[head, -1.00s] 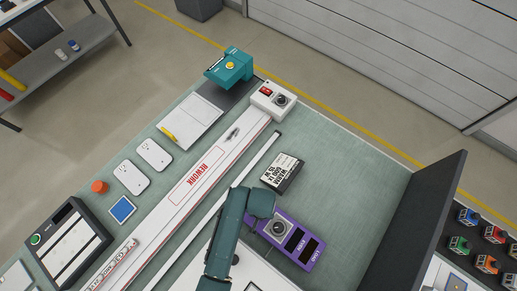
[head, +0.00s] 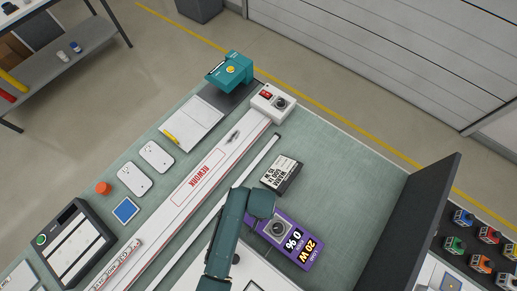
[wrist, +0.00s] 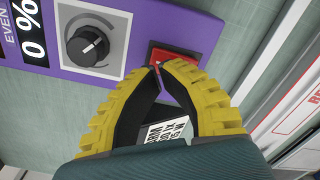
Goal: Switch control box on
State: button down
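The purple control box (head: 290,238) lies on the green bench mat, with a knob (head: 278,228) and displays lit with "20 W" and "0 %". In the wrist view its knob (wrist: 88,46) and the "0 %" display (wrist: 32,30) show at the upper left. Its red rocker switch (wrist: 172,58) is just beyond my fingertips and partly hidden by them; I cannot tell whether they touch it. My gripper (wrist: 159,68) has yellow, black-padded fingers whose tips are together, with nothing held. In the head view my arm hides the gripper and the switch.
A black-and-white labelled box (head: 281,174) stands close by. A white power box (head: 272,103) with a red switch sits at the far end of the white rail (head: 207,172). A dark upright panel (head: 412,225) borders the right. Bare mat (head: 345,180) lies between.

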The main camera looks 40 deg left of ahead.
jog(key=shift+r+p, duration=2.05)
jog(key=shift+r, duration=0.15)
jog(key=shift+f, duration=0.1)
